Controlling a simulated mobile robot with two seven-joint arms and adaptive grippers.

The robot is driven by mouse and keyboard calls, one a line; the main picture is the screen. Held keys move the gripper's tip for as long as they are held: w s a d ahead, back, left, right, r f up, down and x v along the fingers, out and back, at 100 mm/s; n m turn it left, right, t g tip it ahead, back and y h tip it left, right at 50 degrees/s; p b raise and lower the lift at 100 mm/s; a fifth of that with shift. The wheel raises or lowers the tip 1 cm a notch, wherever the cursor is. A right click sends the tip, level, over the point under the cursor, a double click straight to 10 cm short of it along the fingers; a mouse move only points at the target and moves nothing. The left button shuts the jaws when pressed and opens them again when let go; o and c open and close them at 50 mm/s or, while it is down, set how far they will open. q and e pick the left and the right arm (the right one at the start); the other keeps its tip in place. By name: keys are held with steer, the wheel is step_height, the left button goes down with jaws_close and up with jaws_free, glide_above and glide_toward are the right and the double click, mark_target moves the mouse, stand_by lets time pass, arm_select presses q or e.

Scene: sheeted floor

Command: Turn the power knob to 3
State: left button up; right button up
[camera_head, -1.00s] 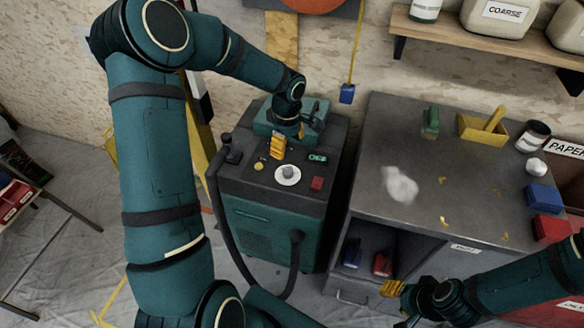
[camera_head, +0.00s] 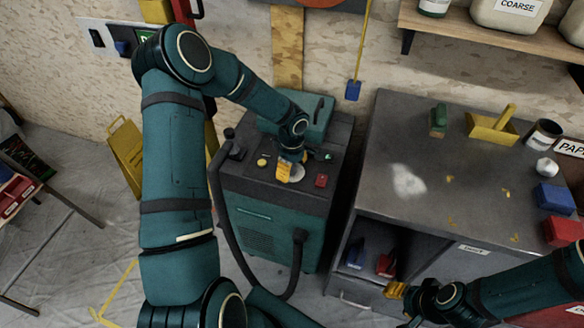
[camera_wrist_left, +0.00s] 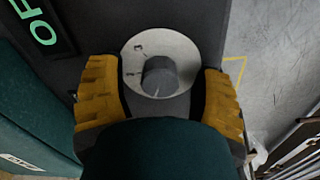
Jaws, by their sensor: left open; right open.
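The power knob (camera_wrist_left: 159,77) is a grey cylinder at the centre of a pale round dial plate (camera_wrist_left: 139,55) with dark marks. In the left wrist view my left gripper (camera_wrist_left: 160,95) is open, with one yellow finger on each side of the knob and a gap to it on both sides. In the head view the left gripper (camera_head: 287,172) is over the dial plate (camera_head: 297,173) on the machine's top and hides the knob. The numbers on the dial are too small to read. My right gripper (camera_head: 396,290) is open and empty, in front of the grey cabinet.
The teal and black machine (camera_head: 272,235) also carries a yellow button (camera_head: 262,162), a red switch (camera_head: 321,180) and a green-lit display (camera_wrist_left: 38,28). A black hose (camera_head: 222,205) hangs along its side. The grey cabinet (camera_head: 375,215) stands to the right.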

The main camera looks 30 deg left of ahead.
arm_select(q)
jaws_close()
